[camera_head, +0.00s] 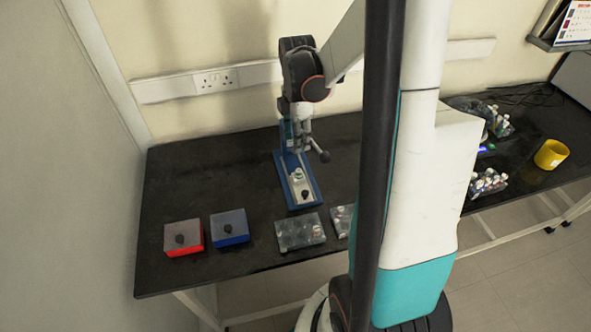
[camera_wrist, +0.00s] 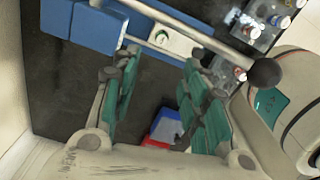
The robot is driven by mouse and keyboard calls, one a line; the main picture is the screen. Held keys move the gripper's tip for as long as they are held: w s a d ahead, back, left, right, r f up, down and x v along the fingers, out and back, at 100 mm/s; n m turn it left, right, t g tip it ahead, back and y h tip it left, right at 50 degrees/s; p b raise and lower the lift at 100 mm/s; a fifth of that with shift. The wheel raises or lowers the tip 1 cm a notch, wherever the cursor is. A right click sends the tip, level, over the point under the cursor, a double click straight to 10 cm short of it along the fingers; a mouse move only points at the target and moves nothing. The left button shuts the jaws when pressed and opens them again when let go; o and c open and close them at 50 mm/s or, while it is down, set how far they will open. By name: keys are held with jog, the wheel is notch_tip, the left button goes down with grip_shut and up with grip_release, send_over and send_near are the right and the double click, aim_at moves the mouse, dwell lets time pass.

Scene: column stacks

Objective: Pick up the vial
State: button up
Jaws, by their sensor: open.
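A small vial with a pale cap (camera_head: 298,173) appears to stand on the light plate of a blue press (camera_head: 281,170) on the dark bench. In the wrist view a round pale top, likely this vial (camera_wrist: 162,38), shows on the plate, beyond my fingertips. My gripper (camera_head: 303,120) is over the back of the press, partly overlapping its column. In the wrist view my gripper (camera_wrist: 161,60) has its green-padded fingers wide apart with nothing between them. Other vials stand in racks, so which vial is named cannot be told.
The press's lever ends in a black ball (camera_wrist: 264,72), close to my right finger in the wrist view. A red box (camera_head: 184,251) and a blue box (camera_head: 231,240) stand at front left. Clear racks (camera_head: 289,237) hold vials; a yellow beaker (camera_head: 551,154) stands far right.

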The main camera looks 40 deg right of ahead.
jog(key=b, duration=0.3)
send_over(299, 170)
jog(key=f, duration=0.8)
jog(key=shift+w+a+f, duration=0.15)
jog(key=shift+w+a, duration=0.05)
jog(key=shift+a, duration=0.1)
jog(key=shift+s+d+f+b, duration=0.1)
jog(key=shift+f+b, duration=0.45)
jog(key=shift+f, duration=0.75)
jog(key=shift+s+d+f+b, duration=0.1)
jog(key=shift+f+b, duration=0.45)
jog(key=shift+f, duration=0.75)
jog(key=c, duration=0.9)
